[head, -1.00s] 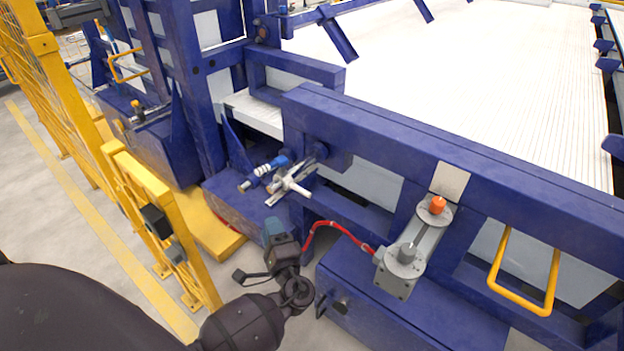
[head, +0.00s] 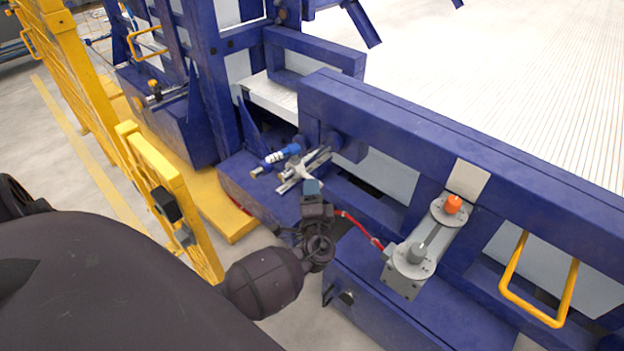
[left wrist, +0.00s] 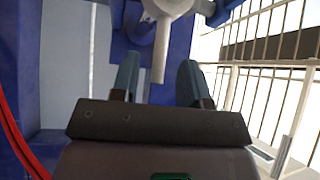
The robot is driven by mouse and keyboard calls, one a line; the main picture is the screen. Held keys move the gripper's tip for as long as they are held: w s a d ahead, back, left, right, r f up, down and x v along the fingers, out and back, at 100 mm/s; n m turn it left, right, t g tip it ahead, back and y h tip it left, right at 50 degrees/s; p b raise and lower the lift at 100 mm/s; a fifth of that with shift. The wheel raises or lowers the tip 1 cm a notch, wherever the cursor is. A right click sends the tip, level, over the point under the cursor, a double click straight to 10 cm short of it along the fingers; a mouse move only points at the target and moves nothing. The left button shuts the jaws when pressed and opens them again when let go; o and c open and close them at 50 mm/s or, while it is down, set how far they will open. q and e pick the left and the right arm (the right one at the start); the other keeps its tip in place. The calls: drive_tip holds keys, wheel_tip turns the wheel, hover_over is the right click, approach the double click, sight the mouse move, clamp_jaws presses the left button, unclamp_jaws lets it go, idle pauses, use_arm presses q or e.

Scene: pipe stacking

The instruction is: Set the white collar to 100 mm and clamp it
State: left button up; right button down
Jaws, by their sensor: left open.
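The white collar (head: 302,173) sits on a bare metal rail (head: 319,160) on the blue frame. In the left wrist view the white collar (left wrist: 168,6) is at the top, with a pale handle rod pointing down from it. My left gripper (head: 312,186) is just in front of the collar and covers part of it in the head view. In the left wrist view its two blue-grey fingers (left wrist: 158,66) are apart, and the end of the rod shows between their tips. I cannot tell whether they touch it. No scale marks are readable. My right gripper is not in view.
A blue-and-white cylindrical fitting (head: 276,158) lies just left of the rail. A red hose (head: 358,228) runs beside my gripper to a grey actuator (head: 426,246) with an orange cap. A yellow guard fence (head: 165,190) stands on the left. Blue beams enclose the right side.

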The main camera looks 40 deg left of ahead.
sight(306, 174)
use_arm(q)
drive_tip(key=shift+x, duration=2.05)
clamp_jaws()
